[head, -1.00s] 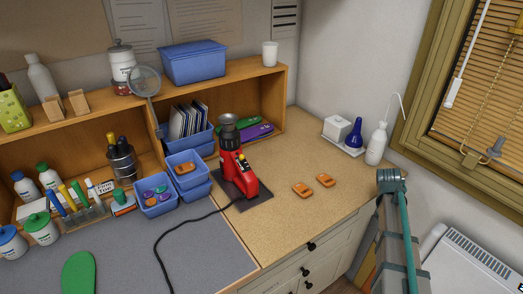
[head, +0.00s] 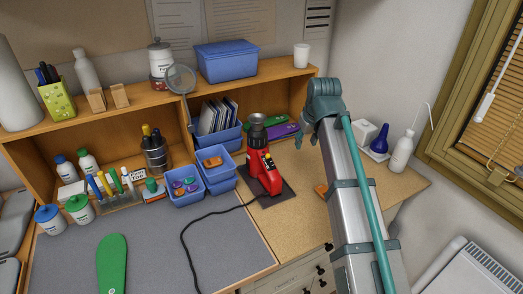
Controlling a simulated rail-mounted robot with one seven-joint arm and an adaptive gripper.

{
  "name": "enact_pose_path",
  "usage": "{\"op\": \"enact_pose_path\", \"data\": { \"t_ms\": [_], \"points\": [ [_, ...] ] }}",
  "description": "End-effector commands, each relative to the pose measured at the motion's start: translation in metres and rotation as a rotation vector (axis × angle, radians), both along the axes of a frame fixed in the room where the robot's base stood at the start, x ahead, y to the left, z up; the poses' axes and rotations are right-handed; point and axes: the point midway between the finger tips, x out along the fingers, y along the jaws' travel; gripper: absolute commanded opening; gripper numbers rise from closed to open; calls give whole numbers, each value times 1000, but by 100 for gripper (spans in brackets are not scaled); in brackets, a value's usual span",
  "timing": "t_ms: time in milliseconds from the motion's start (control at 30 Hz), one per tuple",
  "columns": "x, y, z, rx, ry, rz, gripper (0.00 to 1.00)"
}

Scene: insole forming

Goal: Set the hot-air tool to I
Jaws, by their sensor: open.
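The red hot-air tool (head: 263,172) stands upright on a dark square pad (head: 284,197) on the tan worktop, its dark nozzle (head: 256,128) pointing up. Its black cable runs left and forward across the grey mat. Small yellow and dark controls show on its right face; the switch marks are too small to read. My gripper (head: 305,141) shows only in part, as small teal tips to the right of the tool, apart from it. My arm's large teal joint and grey link hide the rest. Nothing shows between the tips.
Blue bins (head: 186,187) stand close left of the tool, and the wooden shelf (head: 290,78) is behind it. An orange piece (head: 321,190) is partly behind my arm. A white bottle (head: 401,152) stands at the right. The worktop in front of the tool is clear.

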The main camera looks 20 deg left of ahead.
Motion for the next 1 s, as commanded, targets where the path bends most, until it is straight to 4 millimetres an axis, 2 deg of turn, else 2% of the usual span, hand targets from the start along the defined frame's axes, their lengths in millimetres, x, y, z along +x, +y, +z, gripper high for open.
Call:
{"op": "enact_pose_path", "data": {
  "t_ms": [33, 100, 200, 333, 567, 1000],
  "points": [
    [-15, 23, 15, 18, 1, 49, 43],
    [-30, 45, 26, 38, 5, 100, 43],
    [-44, 65, 37, 57, 10, 149, 43],
    [-51, 74, 39, 66, 13, 171, 43],
    [-45, 79, 18, 64, 14, 169, 43],
    [-27, 97, -41, 64, 14, 168, 43]
  ]
}}
